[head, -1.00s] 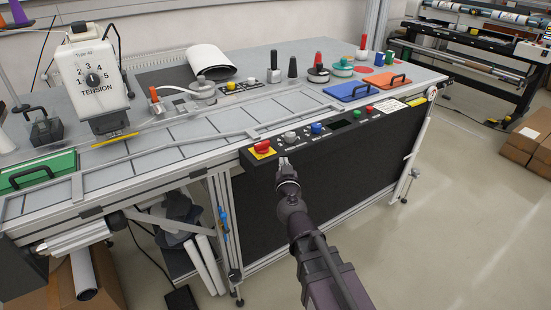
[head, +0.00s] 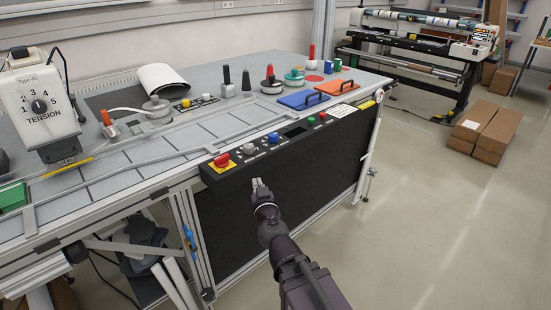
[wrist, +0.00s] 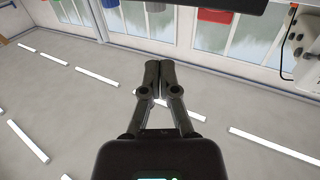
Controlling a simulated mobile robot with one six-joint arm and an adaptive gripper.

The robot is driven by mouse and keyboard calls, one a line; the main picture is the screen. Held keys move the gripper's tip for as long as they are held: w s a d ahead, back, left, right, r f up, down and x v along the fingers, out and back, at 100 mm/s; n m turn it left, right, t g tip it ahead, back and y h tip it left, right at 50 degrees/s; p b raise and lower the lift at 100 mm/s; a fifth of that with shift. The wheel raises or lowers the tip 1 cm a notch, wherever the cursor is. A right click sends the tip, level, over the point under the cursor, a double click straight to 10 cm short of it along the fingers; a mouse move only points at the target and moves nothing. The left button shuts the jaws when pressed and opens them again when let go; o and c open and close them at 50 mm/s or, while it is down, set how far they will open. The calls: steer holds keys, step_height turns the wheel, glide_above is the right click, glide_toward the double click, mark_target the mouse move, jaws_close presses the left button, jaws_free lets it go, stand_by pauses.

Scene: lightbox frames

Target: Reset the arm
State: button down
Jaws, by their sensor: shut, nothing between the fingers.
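My gripper (head: 258,184) is shut and empty at the end of my dark arm. In the head view it is in front of the workbench's black front panel (head: 285,195), just below the control strip. In the wrist view its two fingers (wrist: 158,70) are together, with nothing between them. The wrist view looks across a light surface with white light strips (wrist: 98,76) and toward windows.
The control strip (head: 252,157) carries a red emergency button (head: 221,160), a blue knob (head: 273,138) and other buttons. A tension machine (head: 42,108) stands on the bench at left. Cardboard boxes (head: 496,139) lie on the floor at right.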

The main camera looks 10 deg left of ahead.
steer(key=w+d+f+m+g+h, duration=0.1)
steer(key=w+d+f+m+h, duration=0.2)
steer(key=d, duration=0.5)
steer(key=d+f+m+g+h, duration=0.25)
steer(key=d+h, duration=0.25)
steer(key=d, duration=0.4)
steer(key=w+d+f+m+g+h, duration=0.1)
steer(key=w+d+f+m+h, duration=0.2)
steer(key=d, duration=0.5)
steer(key=s+d+f+n+g+y, duration=0.3)
steer(key=s+d+f+g, duration=0.8)
steer(key=s, duration=0.3)
step_height(320, 180, up, 16)
steer(key=p, duration=1.4)
steer(key=shift+d+f+g+p, duration=0.15)
steer(key=shift+g+p, duration=0.2)
steer(key=shift+p, duration=0.05)
